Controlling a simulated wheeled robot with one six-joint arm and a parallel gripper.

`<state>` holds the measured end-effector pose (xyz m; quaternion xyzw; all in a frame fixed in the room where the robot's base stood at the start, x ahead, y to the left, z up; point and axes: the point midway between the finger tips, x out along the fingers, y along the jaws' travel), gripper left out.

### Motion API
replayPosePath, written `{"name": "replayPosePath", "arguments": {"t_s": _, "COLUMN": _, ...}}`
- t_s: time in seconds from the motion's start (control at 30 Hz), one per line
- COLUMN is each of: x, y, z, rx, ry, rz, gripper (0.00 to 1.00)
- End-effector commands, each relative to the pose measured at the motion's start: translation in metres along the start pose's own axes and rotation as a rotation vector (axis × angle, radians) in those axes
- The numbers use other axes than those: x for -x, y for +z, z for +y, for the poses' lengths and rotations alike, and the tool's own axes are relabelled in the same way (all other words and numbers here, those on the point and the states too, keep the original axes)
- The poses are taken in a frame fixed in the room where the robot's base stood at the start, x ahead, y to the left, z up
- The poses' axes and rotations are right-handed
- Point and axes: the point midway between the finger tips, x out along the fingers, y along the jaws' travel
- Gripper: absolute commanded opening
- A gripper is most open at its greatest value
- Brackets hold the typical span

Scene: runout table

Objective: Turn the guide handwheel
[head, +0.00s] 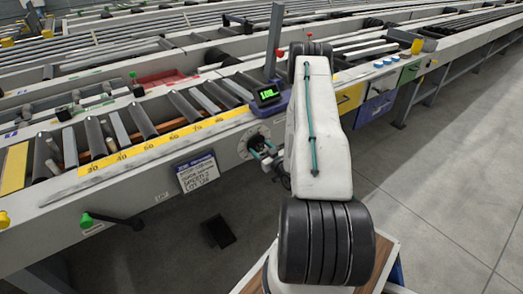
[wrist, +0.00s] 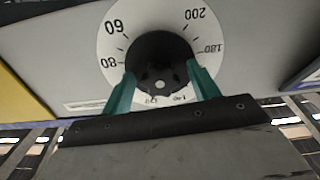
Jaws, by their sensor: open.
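The guide handwheel (wrist: 160,56) is a black round knob on a white dial with printed numbers (wrist: 117,28), set in the grey side of the runout table. In the wrist view it sits at the upper middle, between the two teal fingers of my gripper (wrist: 160,88). The fingers are open, one on each side of the knob's lower part; I cannot tell whether they touch it. In the head view the white dial (head: 250,137) shows on the table's side, with my gripper (head: 264,153) at it. My white arm hides part of that area.
A small display with green digits (head: 267,94) stands above the dial. A yellow scale strip (head: 150,148) runs along the table edge. A label plate (head: 197,173) is left of the dial. A black lever with a green end (head: 112,220) sticks out at the lower left. Grey floor is clear at right.

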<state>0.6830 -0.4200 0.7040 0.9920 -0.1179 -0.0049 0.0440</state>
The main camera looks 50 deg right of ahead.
Motion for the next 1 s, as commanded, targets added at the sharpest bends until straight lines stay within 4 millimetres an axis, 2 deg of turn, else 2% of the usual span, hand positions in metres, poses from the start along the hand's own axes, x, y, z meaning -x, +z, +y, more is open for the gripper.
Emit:
{"name": "replayPosePath", "arguments": {"t_s": 0.17, "x": 0.0001, "y": 0.0, "z": -0.0001, "rx": 0.0, "ry": 0.0, "rz": 0.0, "gripper": 0.6}}
{"name": "replayPosePath", "arguments": {"t_s": 0.3, "x": 0.0002, "y": 0.0, "z": -0.0002, "rx": -0.001, "ry": -0.001, "rz": 0.0, "gripper": 0.21}}
{"name": "replayPosePath", "arguments": {"t_s": 0.33, "x": 0.0002, "y": 0.0, "z": -0.0003, "rx": -0.001, "ry": -0.001, "rz": 0.0, "gripper": 0.16}}
{"name": "replayPosePath", "arguments": {"t_s": 0.67, "x": 0.0004, "y": 0.0001, "z": -0.0005, "rx": -0.034, "ry": -0.001, "rz": 0.0, "gripper": 0.16}}
{"name": "replayPosePath", "arguments": {"t_s": 1.0, "x": 0.0005, "y": 0.0004, "z": -0.0005, "rx": -0.244, "ry": -0.001, "rz": -0.002, "gripper": 0.16}}
